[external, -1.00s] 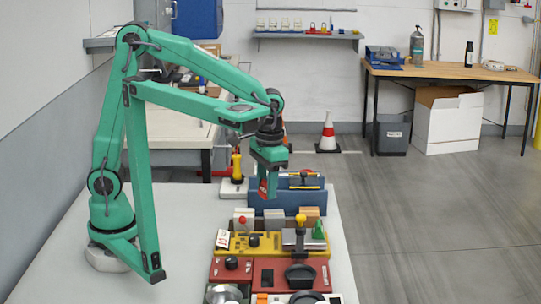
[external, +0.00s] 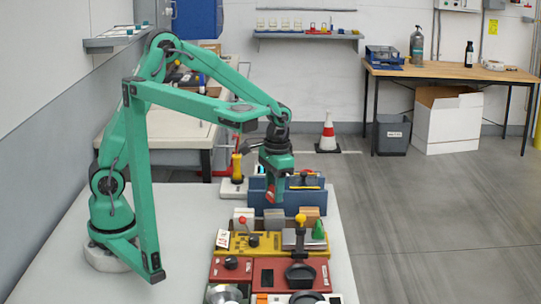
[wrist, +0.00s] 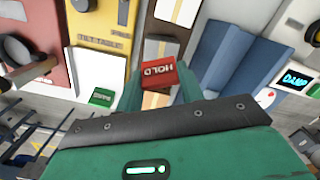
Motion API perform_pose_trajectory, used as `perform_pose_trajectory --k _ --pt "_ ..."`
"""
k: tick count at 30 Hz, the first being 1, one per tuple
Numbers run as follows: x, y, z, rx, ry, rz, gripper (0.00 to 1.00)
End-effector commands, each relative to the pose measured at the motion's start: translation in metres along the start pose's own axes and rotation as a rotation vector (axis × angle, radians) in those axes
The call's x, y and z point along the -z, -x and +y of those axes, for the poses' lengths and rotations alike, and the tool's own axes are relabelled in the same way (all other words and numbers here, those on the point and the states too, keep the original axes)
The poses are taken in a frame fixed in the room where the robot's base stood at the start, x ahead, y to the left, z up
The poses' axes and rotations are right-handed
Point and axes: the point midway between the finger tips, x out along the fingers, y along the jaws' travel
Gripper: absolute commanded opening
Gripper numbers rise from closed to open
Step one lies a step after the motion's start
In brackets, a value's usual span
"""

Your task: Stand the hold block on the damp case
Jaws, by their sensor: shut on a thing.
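My gripper (wrist: 158,88) is shut on the red hold block (wrist: 158,73), whose white HOLD lettering shows between the fingers in the wrist view. In the external view my gripper (external: 277,190) hangs over the blue tray area, with the red block at its tip, clear of the bench as far as I can tell. The damp case (wrist: 265,98) is pale, with a lit DAMP display, at the right of the wrist view, beyond the blue tray.
The blue tray (external: 258,197) lies between the wood-topped units and the damp case. A yellow unit (external: 268,243) and red units (external: 290,272) with knobs stand nearer. A yellow-handled device (external: 236,168) stands at the back left. The bench's left part (external: 160,235) is clear.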

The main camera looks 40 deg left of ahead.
Motion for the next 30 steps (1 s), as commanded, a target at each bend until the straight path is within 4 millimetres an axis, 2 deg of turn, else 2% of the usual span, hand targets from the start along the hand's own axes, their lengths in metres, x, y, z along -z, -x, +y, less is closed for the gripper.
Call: perform_pose_trajectory --k 12,27,28,30 --pt "0.001 -0.037 0.001 0.000 0.000 -0.002 0.16" --pt "0.002 -0.043 0.001 0.000 0.000 -0.001 0.16" --pt "0.002 -0.043 0.001 0.000 0.000 0.000 0.43" --pt "0.002 -0.043 0.001 0.000 0.000 -0.001 0.57"
